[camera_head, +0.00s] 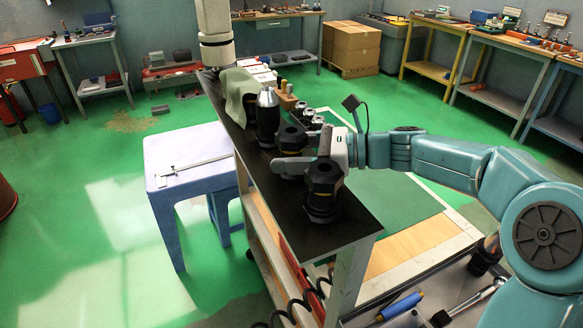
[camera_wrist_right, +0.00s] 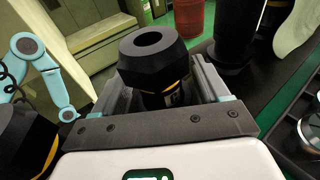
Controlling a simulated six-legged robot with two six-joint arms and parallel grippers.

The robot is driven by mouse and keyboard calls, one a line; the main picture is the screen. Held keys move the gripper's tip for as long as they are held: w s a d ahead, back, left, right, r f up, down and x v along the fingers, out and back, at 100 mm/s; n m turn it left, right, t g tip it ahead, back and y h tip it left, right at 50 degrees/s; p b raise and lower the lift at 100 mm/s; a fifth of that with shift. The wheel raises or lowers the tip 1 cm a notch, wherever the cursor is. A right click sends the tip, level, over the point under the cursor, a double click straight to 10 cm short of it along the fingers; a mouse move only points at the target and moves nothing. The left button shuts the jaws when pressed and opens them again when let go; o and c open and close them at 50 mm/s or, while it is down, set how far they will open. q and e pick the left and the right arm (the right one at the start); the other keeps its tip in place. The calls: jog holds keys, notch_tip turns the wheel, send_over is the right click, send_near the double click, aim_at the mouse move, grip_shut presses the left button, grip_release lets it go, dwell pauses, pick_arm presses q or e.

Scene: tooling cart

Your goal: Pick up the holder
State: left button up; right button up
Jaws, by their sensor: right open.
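A black tool holder (camera_head: 292,139) with a hexagonal top stands upright on the dark cart top. In the right wrist view the holder (camera_wrist_right: 152,56) has a round hole in its top and a yellow band lower down. My right gripper (camera_head: 288,163) comes in from the right, and it is open with a finger on each side of this holder (camera_wrist_right: 160,92). I cannot tell whether the fingers touch it. A second black holder (camera_head: 323,190) stands nearer, close beside the gripper; it shows at the left edge of the wrist view (camera_wrist_right: 22,142). My left gripper is not in view.
A taller dark holder with a silver cone (camera_head: 267,112) stands farther along the cart top (camera_head: 350,222), by a green cloth (camera_head: 236,92). Small metal parts (camera_head: 309,116) lie behind the gripper. A blue table (camera_head: 188,158) is left of the cart. The near cart end is clear.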

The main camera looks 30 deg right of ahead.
grip_shut()
jog(key=shift+r, duration=0.6)
notch_tip(320, 180, up, 19)
jog(key=p, duration=0.4)
dwell(0.4)
